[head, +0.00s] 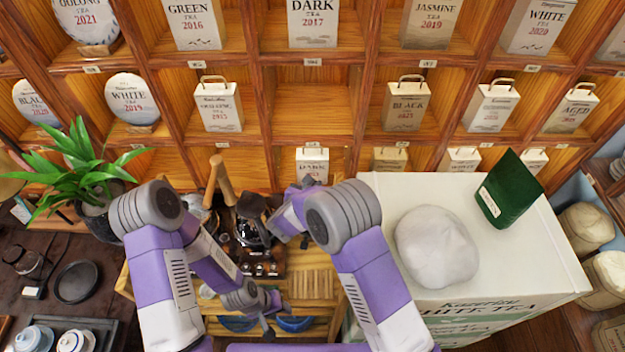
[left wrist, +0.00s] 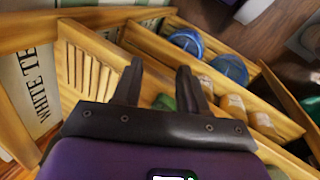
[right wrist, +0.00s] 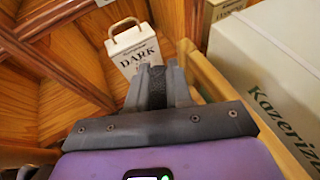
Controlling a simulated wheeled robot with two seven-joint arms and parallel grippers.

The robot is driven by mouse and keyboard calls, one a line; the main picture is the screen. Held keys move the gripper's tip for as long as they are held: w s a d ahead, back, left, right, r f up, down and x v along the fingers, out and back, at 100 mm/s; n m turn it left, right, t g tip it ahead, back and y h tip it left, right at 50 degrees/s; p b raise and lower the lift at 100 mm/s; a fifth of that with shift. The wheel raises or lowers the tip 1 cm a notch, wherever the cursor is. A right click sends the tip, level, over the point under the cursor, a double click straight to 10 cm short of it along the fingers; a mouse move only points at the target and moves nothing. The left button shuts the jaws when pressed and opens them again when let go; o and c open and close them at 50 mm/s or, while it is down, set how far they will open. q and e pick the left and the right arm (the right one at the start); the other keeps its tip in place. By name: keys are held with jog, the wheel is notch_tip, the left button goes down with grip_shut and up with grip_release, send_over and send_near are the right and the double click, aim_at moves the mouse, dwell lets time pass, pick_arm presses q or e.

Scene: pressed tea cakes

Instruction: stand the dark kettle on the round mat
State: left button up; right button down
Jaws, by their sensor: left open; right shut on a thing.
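The dark kettle (head: 252,212) is in the middle of the head view, above or at the back of a dark wooden tray stand. My right gripper (head: 275,222) is beside it at its right. In the right wrist view the fingers (right wrist: 158,80) are closed together on a dark piece, which looks like part of the kettle; the rest of the kettle is hidden there. My left gripper (head: 268,318) is lower down, over the slatted wooden table, open and empty; its spread fingers show in the left wrist view (left wrist: 156,82). A dark round disc (head: 77,282) lies at the left; I cannot tell whether it is the mat.
Small cups (head: 260,269) stand on the tray below the kettle. A potted plant (head: 82,180) stands at the left. A white box (head: 520,250) with a pale lump (head: 436,246) and a green packet (head: 509,188) fills the right. Shelves of tea boxes (head: 219,104) rise behind.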

jog(key=shift+r, duration=0.2)
jog(key=shift+f, duration=0.1)
jog(key=c, duration=1)
grip_release()
jog(key=shift+s+f, duration=0.1)
jog(key=shift+c, duration=0.2)
jog(key=shift+r, duration=0.2)
jog(key=v, duration=1.2)
jog(key=shift+b, duration=0.3)
jog(key=shift+a+f, duration=0.1)
